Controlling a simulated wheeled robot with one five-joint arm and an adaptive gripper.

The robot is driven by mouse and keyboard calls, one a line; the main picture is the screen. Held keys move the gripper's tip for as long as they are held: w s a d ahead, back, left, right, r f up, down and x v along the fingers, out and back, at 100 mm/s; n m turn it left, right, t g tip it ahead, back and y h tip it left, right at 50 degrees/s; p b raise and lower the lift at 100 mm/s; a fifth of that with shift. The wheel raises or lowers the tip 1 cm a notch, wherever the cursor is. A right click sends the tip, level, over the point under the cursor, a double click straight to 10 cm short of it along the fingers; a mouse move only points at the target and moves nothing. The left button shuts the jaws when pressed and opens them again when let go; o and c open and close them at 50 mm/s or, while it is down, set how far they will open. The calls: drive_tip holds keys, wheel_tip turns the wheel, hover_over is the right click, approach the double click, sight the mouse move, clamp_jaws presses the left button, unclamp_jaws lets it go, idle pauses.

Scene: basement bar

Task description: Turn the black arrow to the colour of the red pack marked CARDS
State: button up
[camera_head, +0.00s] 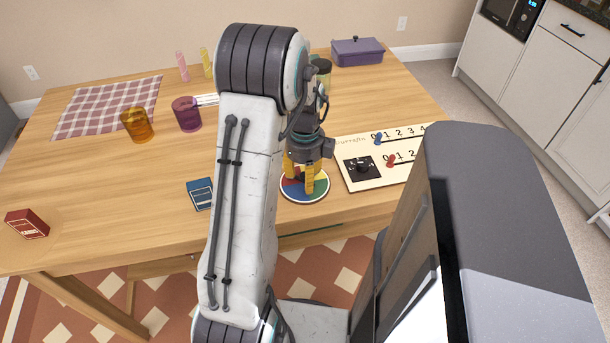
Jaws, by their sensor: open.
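The red pack (27,224) lies on the table at the far left; its lettering is too small to read. A round disc (318,191) with coloured sectors, including red, green and blue, lies near the front edge of the table. My gripper (302,180) points down over the disc with its two yellow fingers apart. A dark shape between the fingers may be the black arrow, but the fingers hide most of it. I cannot tell which colour it points to, or whether the fingers touch it.
A blue pack (200,193) lies left of the disc, partly behind my arm. A cream board (366,183) with a black dial and red and blue pegs lies right. Orange (138,126) and purple (187,114) tumblers and a purple box (357,52) stand farther back.

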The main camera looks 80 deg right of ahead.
drive_tip(key=shift+r, duration=0.15)
wheel_tip(320, 180, up, 12)
idle(0.6)
idle(0.8)
